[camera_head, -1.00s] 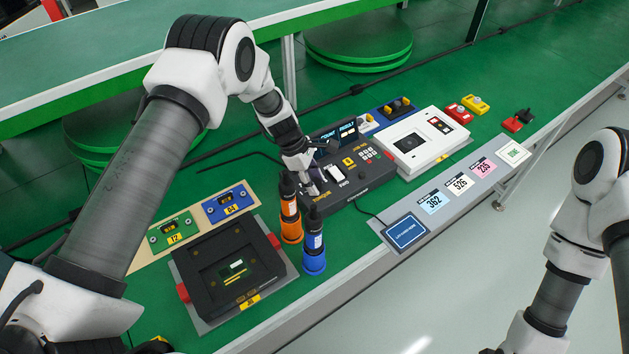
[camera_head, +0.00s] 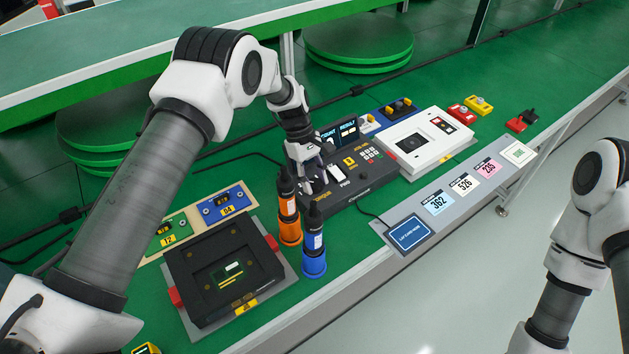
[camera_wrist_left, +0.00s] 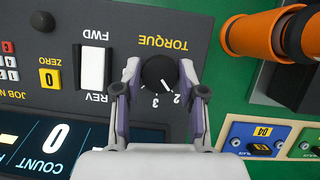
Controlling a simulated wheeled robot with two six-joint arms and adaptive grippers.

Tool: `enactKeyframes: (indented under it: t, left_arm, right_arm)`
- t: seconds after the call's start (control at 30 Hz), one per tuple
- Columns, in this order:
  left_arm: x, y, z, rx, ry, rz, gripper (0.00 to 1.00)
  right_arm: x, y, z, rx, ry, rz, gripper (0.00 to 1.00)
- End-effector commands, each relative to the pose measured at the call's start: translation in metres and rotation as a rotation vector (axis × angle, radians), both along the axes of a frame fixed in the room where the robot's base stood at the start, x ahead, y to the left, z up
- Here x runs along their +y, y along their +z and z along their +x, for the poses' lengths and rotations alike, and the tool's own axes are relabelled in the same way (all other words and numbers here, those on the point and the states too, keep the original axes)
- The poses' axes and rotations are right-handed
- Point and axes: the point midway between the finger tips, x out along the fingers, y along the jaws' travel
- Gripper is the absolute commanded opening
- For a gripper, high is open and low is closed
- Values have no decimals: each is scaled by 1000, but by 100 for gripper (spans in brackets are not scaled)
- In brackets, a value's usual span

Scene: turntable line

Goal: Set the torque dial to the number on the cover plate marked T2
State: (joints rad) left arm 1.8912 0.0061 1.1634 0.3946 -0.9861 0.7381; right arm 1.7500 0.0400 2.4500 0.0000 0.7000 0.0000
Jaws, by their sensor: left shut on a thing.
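The torque dial (camera_wrist_left: 159,71) is a round black knob on the dark control box (camera_head: 365,187). My left gripper (camera_wrist_left: 160,76) is shut on it, one finger on each side. It also shows in the head view (camera_head: 312,180), where it hides the dial. In the wrist view, which shows the panel upside down, the dial's white pointer line is towards the 2. The green cover plate marked T2 (camera_head: 170,233) lies on the beige strip left of the box; I cannot read any number on it. My right gripper is out of view.
An orange driver (camera_head: 289,215) and a blue driver (camera_head: 314,250) stand close by the box's near left corner. A blue cover plate (camera_head: 224,205) lies beside the green one. A black fixture (camera_head: 200,300) is in front, a white unit (camera_head: 430,140) to the right.

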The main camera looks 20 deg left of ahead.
Motion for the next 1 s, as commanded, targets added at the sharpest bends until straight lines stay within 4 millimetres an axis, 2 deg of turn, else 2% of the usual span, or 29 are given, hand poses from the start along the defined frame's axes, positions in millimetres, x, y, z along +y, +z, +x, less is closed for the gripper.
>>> enactKeyframes:
  t: [0.4, 0.43, 0.5, 0.83, 1.0]
  left_arm:
    - [1, 0, 1, -4, -11, 2, 5]
    - [1, 0, 1, -4, -10, 2, 44]
    - [1, 0, 1, -4, -10, 2, 65]
    - [1, 2, 1, -3, -10, 1, 65]
    - [9, 24, 7, -5, -10, 0, 65]
  right_arm:
    - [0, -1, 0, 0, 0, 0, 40]
    - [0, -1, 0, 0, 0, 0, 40]
    - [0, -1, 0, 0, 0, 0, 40]
    - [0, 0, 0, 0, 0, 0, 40]
    - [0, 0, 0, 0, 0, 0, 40]
